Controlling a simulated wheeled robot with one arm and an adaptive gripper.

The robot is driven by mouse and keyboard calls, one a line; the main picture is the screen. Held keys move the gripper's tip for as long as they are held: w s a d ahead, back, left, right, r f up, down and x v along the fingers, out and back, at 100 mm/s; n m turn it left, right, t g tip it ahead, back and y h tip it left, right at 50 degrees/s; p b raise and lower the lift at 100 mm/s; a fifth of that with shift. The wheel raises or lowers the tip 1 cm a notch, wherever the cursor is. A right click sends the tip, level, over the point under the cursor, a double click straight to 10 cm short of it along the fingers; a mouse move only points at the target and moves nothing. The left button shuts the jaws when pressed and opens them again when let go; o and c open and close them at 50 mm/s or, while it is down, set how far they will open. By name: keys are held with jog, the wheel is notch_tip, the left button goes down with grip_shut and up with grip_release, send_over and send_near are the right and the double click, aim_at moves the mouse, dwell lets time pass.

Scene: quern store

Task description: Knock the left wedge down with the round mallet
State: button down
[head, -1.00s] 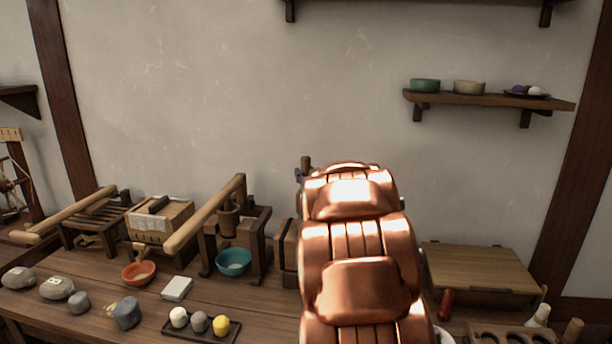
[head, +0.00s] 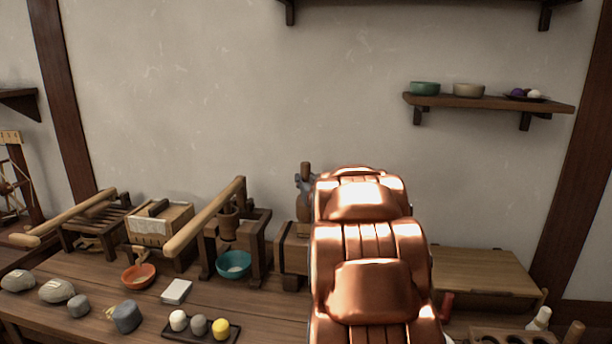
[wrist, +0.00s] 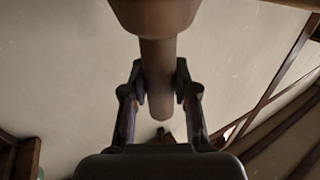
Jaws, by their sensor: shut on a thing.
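The mallet shows in the wrist view, with a round brown head (wrist: 155,14) at the top edge and a straight handle (wrist: 157,65). My gripper (wrist: 158,88) is shut on that handle, one finger on each side. In the head view my copper arm hides most of the gripper; a grey-blue part of it (head: 302,184) and a brown wooden stub above it show left of the arm. Below it stands a dark wooden block frame (head: 291,252), partly hidden by my arm. I cannot make out the left wedge for certain.
Left of the block stand a lever press (head: 208,215) with a teal bowl (head: 233,264), a box press (head: 160,222) and an orange bowl (head: 139,276). Stones and a small tray (head: 202,329) lie in front. A wooden lid (head: 485,270) is at right; a shelf (head: 490,101) hangs above.

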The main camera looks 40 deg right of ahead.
aim_at(305, 163)
jog(key=shift+f, duration=0.3)
jog(key=shift+r+p, duration=1.55)
jog(key=shift+r, duration=0.6)
jog(key=shift+r+p, duration=1.2)
jog(key=shift+r, duration=0.75)
